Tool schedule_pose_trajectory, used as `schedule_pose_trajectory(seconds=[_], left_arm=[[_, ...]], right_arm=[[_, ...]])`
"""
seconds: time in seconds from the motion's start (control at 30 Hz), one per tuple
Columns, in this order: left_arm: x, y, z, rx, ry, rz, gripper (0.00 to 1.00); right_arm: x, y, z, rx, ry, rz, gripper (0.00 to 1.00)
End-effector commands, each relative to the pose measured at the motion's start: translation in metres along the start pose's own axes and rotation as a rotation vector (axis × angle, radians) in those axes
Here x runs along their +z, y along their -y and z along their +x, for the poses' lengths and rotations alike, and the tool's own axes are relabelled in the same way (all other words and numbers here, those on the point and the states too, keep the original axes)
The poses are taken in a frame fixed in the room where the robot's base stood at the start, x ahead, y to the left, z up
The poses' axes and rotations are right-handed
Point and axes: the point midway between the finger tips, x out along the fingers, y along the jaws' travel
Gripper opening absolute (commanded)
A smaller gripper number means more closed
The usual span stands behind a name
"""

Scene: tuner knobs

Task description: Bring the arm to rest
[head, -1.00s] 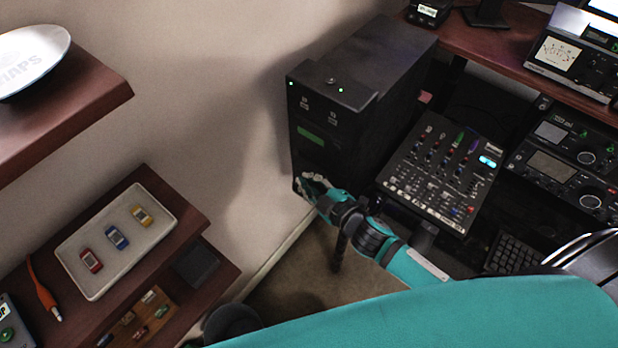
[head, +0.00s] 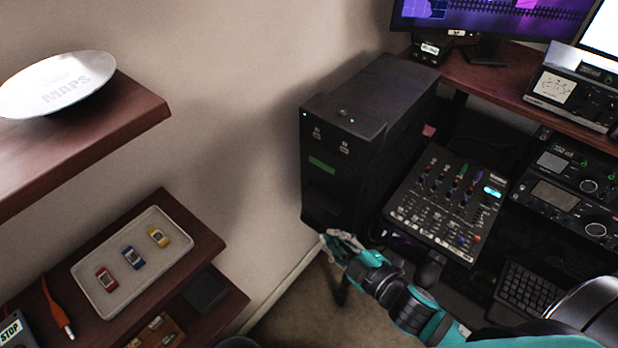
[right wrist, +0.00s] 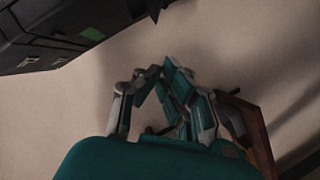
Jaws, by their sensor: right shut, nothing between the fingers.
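My right gripper (head: 336,243) is in the head view, low and centre, just below the front bottom edge of the black tower unit (head: 340,170). Its teal and grey arm comes in from the lower right. In the right wrist view the gripper's fingers (right wrist: 165,80) come together with nothing held between them. Part of the black tower (right wrist: 60,30) shows there at the upper left, apart from the fingers. My left gripper is in neither view.
A mixer (head: 445,205) stands right of the tower, by radio units (head: 565,190) and a keyboard (head: 530,290). On the left, a shelf holds a tray (head: 88,265) with small red, blue and yellow items. A white dish (head: 60,85) sits on the upper shelf. Bare wall lies between.

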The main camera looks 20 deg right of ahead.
Motion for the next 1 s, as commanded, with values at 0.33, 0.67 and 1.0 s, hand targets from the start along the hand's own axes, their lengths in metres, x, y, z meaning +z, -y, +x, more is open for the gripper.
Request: schedule_pose_trajectory(seconds=[0.33,0.67,1.0], left_arm=[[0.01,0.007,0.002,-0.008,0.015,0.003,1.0],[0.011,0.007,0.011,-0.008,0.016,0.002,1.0],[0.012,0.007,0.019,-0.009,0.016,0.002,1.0]], right_arm=[[0.044,0.027,0.008,-0.035,0.089,0.049,0.0],[0.231,0.178,-0.011,-0.198,0.52,0.334,0.0],[0.335,0.366,-0.127,-0.364,0.996,0.669,0.0]])
